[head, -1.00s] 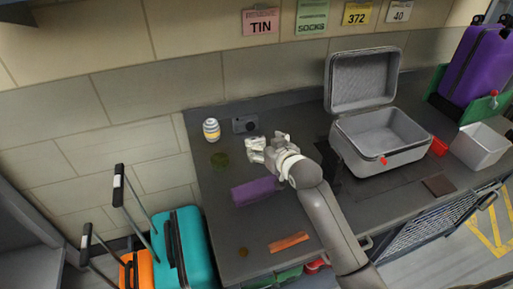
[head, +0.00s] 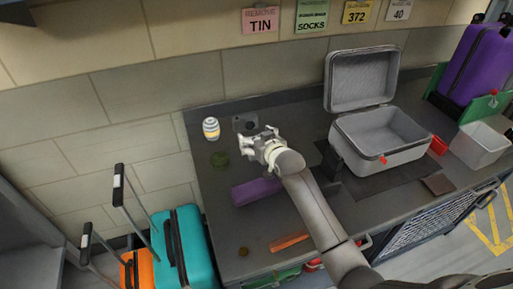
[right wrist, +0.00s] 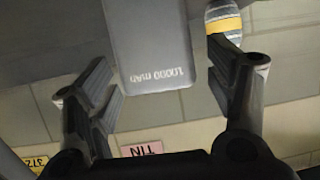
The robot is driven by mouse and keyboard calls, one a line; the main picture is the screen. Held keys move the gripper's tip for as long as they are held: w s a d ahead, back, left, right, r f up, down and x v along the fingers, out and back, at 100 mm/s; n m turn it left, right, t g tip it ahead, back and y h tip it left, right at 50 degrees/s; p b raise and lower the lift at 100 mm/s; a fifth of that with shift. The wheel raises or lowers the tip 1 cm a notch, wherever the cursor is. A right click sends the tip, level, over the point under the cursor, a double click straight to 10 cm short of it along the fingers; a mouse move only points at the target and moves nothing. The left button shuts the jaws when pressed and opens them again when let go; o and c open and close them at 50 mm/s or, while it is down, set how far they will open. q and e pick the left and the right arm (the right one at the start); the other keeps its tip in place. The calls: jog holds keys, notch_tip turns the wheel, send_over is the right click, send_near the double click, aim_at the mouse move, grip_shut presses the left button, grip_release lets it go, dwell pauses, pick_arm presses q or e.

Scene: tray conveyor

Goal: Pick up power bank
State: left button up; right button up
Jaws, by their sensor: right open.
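The power bank (head: 245,123) is a dark grey slab lying near the back edge of the counter in the head view. In the right wrist view the power bank (right wrist: 150,40) shows its "10000 mAh" print and lies between and beyond the fingers, its far end cut off by the frame. My right gripper (head: 259,138) is open and empty, just in front of the power bank, and partly covers its near side in the head view. Its two fingers (right wrist: 165,85) stand apart in the wrist view. My left gripper is not in view.
A striped item (head: 211,129) stands left of the power bank, close to one finger in the wrist view. An open grey case (head: 385,135) stands at right. The wall is close behind.

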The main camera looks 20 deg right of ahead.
jog(key=c, duration=1.2)
jog(key=shift+r, duration=0.2)
